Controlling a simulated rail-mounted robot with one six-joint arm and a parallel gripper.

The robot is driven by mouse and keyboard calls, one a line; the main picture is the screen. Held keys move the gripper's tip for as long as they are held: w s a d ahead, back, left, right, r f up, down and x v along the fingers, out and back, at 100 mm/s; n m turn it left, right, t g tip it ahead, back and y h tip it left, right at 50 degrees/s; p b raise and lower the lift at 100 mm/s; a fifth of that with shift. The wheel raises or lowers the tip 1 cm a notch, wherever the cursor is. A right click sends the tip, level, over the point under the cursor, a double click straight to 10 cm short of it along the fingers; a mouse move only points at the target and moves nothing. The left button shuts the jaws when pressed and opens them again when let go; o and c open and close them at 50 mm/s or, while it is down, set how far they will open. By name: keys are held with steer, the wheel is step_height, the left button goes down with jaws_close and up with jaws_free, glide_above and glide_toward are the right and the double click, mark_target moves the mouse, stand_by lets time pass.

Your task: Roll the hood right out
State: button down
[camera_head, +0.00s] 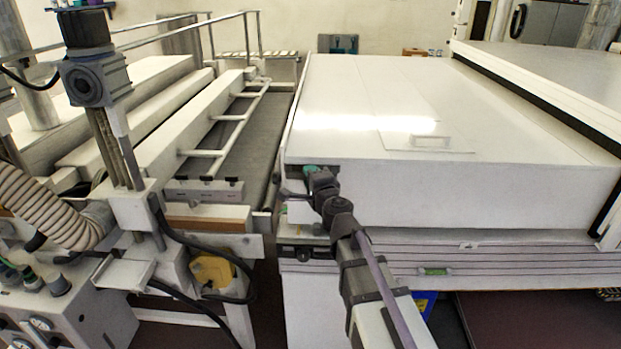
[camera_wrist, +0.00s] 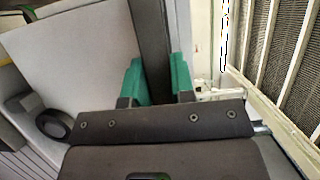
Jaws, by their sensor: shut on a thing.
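The hood (camera_head: 440,195) is a wide white box with a flat top in the head view. It sits on a long ribbed white base, and its right end meets the dark edge of a white housing. My gripper (camera_head: 311,171) is at the hood's near left corner. In the wrist view its green fingers (camera_wrist: 157,82) stand on either side of a dark upright strip (camera_wrist: 153,35) along the hood's edge, and are closed on it. The pale hood face (camera_wrist: 75,60) lies left of the fingers there. The exact contact is partly hidden by my gripper body.
The white housing (camera_head: 565,75) stands at the right. Left of the hood lies a dark mesh conveyor (camera_head: 252,135) with white rails. A motor post (camera_head: 95,85), a ribbed hose (camera_head: 45,210) and a yellow box (camera_head: 213,270) stand at the near left. A narrow gap separates hood and conveyor.

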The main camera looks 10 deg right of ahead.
steer(key=shift+w+a, duration=0.15)
steer(key=shift+a, duration=0.25)
steer(key=c, duration=1)
jaws_free()
steer(key=shift+a, duration=0.15)
steer(key=shift+o, duration=0.2)
steer(key=s+d, duration=0.1)
steer(key=s, duration=0.6)
steer(key=shift+s, duration=0.2)
steer(key=shift+d, duration=0.1)
